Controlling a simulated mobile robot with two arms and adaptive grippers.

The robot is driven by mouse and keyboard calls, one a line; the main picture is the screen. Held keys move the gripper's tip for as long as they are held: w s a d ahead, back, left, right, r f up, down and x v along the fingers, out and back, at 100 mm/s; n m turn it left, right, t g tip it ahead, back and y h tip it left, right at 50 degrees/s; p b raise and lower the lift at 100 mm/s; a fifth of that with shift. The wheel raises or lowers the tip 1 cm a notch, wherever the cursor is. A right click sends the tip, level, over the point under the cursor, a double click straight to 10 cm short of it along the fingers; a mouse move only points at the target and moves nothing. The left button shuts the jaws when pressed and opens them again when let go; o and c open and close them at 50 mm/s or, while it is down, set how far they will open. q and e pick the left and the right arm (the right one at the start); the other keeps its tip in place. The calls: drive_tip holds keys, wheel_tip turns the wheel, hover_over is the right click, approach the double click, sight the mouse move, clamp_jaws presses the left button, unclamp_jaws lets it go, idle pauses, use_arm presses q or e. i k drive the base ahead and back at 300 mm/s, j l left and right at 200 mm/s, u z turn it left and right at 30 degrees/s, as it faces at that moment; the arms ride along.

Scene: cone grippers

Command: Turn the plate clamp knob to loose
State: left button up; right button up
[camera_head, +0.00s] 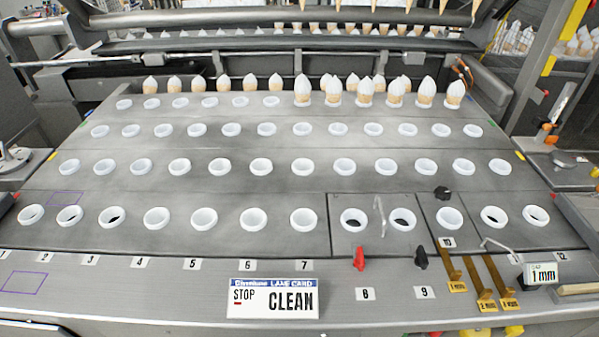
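A black round knob (442,193) sits on the grey plate at the right, just above the white ring of lane 10. A red lever-like knob (360,258) is on the front edge above label 8, and a black one (421,258) is above label 9. I cannot tell from any marking which is the plate clamp knob, nor its loose or tight setting. A separate plate section (376,243) with a thin upright handle (379,216) holds the rings of lanes 8 and 9. Neither of my grippers is in view.
A "STOP CLEAN" lane card (272,298) stands at the front. Brass gauges (478,283), a bent metal rod (502,247) and a "1 mm" tag (541,272) lie at the front right. Filled cones (303,90) stand in the back row. Rows of white rings cover the deck.

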sight(443, 193)
drive_tip(key=k+l+z, duration=0.15)
drive_tip(key=l, duration=0.4)
drive_tip(key=k+l+z, duration=0.1)
drive_tip(key=l, duration=0.4)
drive_tip(key=l+z, duration=0.15)
drive_tip(key=l, duration=0.4)
drive_tip(key=k, duration=0.05)
